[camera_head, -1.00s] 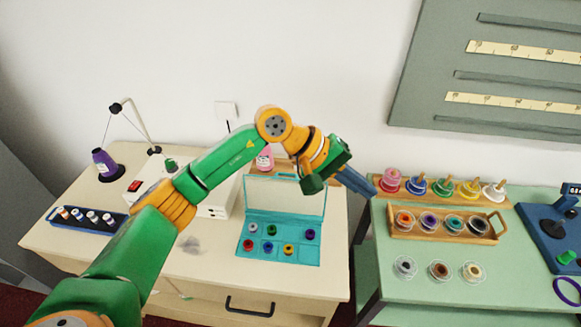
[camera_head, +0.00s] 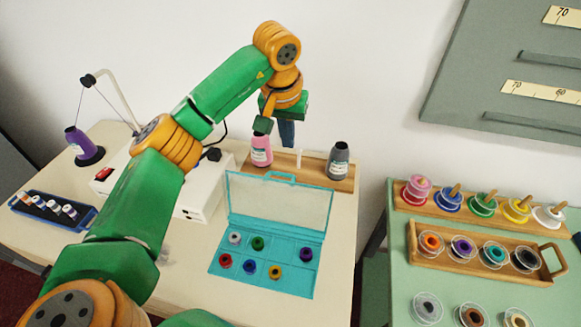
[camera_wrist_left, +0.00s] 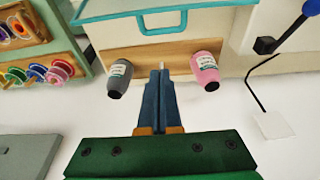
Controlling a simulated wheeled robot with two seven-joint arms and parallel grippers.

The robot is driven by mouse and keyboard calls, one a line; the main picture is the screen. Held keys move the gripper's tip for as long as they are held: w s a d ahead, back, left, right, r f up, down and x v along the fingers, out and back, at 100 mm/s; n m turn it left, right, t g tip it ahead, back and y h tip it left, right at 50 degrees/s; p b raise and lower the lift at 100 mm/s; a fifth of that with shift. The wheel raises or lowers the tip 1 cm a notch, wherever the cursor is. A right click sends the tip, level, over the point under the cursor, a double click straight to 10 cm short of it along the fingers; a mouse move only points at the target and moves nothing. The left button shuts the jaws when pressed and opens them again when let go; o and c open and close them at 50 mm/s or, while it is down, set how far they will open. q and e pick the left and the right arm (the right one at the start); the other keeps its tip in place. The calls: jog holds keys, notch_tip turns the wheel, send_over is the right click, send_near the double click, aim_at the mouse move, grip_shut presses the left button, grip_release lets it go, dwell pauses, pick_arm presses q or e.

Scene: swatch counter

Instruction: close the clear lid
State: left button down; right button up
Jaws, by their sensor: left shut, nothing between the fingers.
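The clear lid (camera_head: 285,207) with a teal frame and handle stands open at the back of the teal box (camera_head: 300,280). The box lies on the cream table and holds several coloured bobbins in its compartments. My left gripper (camera_head: 287,145) is shut and empty, pointing down behind the lid, above the wooden thread rack and apart from the lid. In the left wrist view the shut fingers (camera_wrist_left: 161,74) point toward the rack, with the lid's teal handle (camera_wrist_left: 162,29) beyond them. My right gripper is not in view.
The wooden rack (camera_head: 345,184) behind the lid holds a pink cone (camera_head: 262,152) and a grey cone (camera_head: 338,162). A white machine (camera_head: 190,195) stands left of the box. The green table (camera_head: 395,285) at the right carries spools. The table right of the box is clear.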

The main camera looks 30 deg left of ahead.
pick_arm(q)
notch_tip(320, 180, down, 7)
jog(key=s+p, duration=0.1)
jog(key=p, duration=0.4)
jog(key=shift+s+d+f, duration=0.15)
jog(key=shift+d, duration=0.05)
